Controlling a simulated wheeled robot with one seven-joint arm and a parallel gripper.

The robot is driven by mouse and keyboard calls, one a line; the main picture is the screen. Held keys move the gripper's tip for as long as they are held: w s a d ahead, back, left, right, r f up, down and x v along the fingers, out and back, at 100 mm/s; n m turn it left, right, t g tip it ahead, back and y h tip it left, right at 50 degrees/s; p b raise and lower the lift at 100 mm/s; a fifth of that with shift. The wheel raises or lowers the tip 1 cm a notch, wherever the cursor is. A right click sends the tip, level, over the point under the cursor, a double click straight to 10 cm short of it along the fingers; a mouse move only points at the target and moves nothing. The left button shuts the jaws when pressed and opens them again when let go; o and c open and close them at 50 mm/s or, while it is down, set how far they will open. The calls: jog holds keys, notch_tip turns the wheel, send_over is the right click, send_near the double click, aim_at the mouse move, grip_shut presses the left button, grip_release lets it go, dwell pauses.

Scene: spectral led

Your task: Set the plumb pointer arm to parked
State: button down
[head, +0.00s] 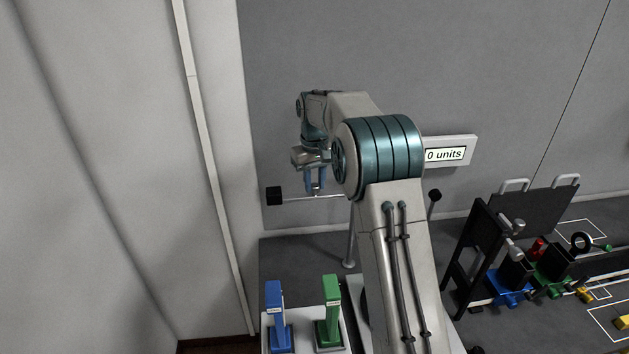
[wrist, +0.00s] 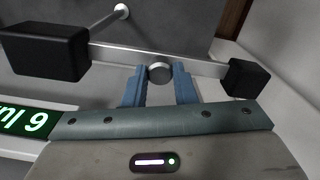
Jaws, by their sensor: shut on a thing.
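The pointer arm is a thin light bar (head: 312,197) with a black block (head: 274,196) at its left end. In the head view it runs roughly level until my arm hides it. My gripper (head: 315,188) points down at the bar, right of that block. In the wrist view the bar (wrist: 207,68) crosses the top, with a large black block (wrist: 45,52) at left and a smaller one (wrist: 245,80) at right. A round grey knob (wrist: 160,72) sits on the bar between the fingers of my gripper (wrist: 159,84), which are shut on it.
A wall sign (head: 445,154) reads "0 units". A metal stand (head: 349,250) rises below the bar. Blue (head: 276,315) and green (head: 331,312) upright pieces stand on a white tray in front. A black frame (head: 472,250) and coloured parts crowd the right. A pale wall is at left.

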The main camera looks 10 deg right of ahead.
aim_at(315, 185)
dwell(0.4)
jog(key=c, duration=1.2)
grip_release()
jog(key=shift+w, duration=0.1)
notch_tip(315, 185, up, 14)
jog(key=shift+f+b, duration=0.1)
jog(key=shift+b, duration=0.4)
